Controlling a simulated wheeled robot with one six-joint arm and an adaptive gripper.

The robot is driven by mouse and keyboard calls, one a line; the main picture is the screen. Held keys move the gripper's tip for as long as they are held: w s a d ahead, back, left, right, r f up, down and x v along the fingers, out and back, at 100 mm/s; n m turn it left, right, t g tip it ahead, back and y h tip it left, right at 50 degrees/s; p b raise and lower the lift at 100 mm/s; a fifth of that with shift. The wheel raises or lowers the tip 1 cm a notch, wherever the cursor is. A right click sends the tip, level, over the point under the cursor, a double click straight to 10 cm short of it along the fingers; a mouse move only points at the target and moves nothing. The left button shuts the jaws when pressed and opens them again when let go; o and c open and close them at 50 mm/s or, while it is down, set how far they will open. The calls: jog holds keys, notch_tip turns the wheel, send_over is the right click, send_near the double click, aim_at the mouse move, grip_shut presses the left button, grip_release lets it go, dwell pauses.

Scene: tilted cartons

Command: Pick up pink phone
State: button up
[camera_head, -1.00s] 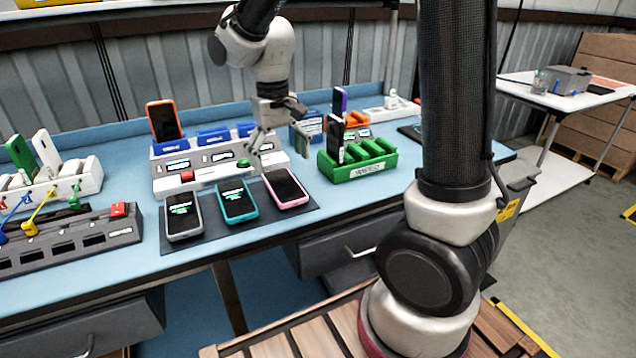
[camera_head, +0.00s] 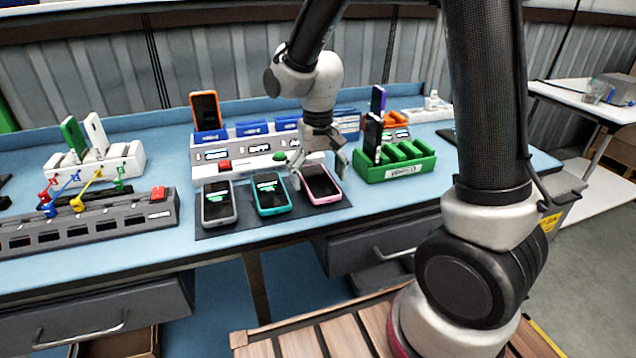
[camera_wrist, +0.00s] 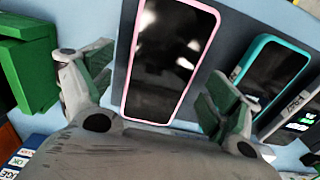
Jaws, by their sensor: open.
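The pink phone (camera_head: 320,184) lies face up on a dark mat (camera_head: 225,226), at the right end of a row of phones. It also shows in the wrist view (camera_wrist: 168,60), its dark screen framed by a pink edge. My gripper (camera_head: 319,178) is open above the far part of the pink phone. In the wrist view my gripper's fingers (camera_wrist: 155,85) stand to either side of the phone, with nothing held. Whether the fingertips reach the phone's level I cannot tell.
A teal phone (camera_head: 270,193) lies close beside the pink one, and a grey phone (camera_head: 218,203) left of that. A green charging rack (camera_head: 402,165) stands to the right. A white charging station (camera_head: 250,150) is behind. A dark cable rack (camera_head: 85,222) sits at left.

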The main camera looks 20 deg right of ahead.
jog(key=c, duration=1.2)
